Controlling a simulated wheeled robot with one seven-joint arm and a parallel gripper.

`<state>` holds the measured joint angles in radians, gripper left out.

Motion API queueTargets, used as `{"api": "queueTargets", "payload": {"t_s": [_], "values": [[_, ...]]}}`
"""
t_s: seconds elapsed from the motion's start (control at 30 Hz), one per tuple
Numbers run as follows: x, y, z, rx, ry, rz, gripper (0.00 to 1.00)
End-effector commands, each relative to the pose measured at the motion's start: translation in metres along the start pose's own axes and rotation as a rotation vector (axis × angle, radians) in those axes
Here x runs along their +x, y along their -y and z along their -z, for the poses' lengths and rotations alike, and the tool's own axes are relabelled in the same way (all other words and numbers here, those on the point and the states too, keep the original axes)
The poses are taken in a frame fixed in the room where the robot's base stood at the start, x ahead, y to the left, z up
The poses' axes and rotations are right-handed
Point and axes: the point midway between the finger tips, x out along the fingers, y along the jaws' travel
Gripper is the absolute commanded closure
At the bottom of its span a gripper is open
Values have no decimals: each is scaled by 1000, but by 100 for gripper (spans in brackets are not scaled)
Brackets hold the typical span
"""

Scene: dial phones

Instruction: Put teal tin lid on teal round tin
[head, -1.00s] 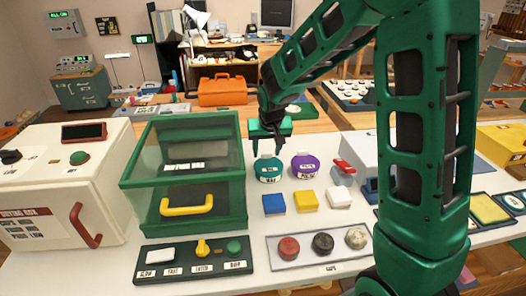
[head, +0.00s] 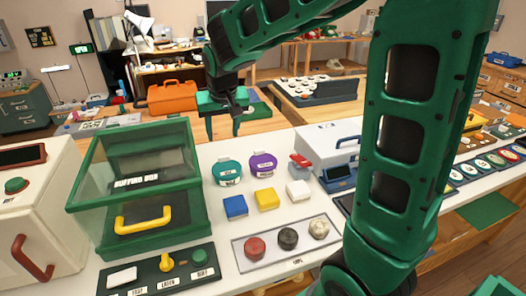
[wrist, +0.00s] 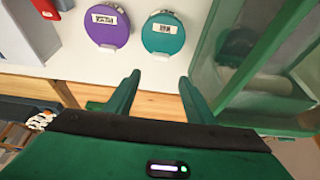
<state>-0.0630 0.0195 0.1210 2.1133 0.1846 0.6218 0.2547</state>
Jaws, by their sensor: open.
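The teal round tin (head: 227,172) stands on the white table, just right of the green glass-sided box, with a pale label facing front. In the wrist view its round teal top (wrist: 163,33), with a white label, lies ahead of my fingers. I see no separate teal lid; whether the teal top is the tin's lid, I cannot tell. My gripper (wrist: 156,92) is open with nothing between its fingers. In the head view my gripper (head: 237,128) is above and behind the tin, near the table's back edge, apart from it.
A purple tin (head: 262,165) stands close right of the teal one. The green box (head: 140,185) rises to the left. A red stapler-like thing (head: 300,164) is farther right.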

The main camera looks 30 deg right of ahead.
Motion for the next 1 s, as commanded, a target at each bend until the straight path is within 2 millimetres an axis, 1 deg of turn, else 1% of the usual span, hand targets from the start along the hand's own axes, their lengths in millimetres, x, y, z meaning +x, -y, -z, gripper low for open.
{"api": "queueTargets", "payload": {"t_s": [0.1, 0.17, 0.27, 0.33, 0.37, 0.4, 0.47, 0.5, 0.57, 0.6, 0.67, 0.7, 0.8, 0.83, 0.87, 0.9, 1.0], "values": [[-1, -2, -1, 2, 2, -2, 51], [-3, -10, -4, 8, 7, -10, 51], [-11, -40, -19, 33, 30, -36, 51], [-20, -73, -38, 61, 61, -62, 51], [-25, -88, -48, 76, 76, -73, 51], [-31, -108, -64, 96, 99, -87, 51], [-40, -136, -90, 129, 136, -103, 51], [-46, -152, -108, 151, 161, -111, 51], [-55, -174, -136, 183, 199, -118, 51], [-61, -187, -156, 206, 225, -119, 51], [-68, -202, -185, 238, 262, -117, 51], [-72, -210, -204, 257, 285, -112, 51], [-81, -222, -244, 299, 335, -95, 51], [-83, -225, -254, 308, 347, -90, 51], [-84, -226, -263, 317, 358, -85, 51], [-86, -223, -274, 327, 370, -78, 51], [-89, -220, -291, 340, 390, -66, 51]]}}
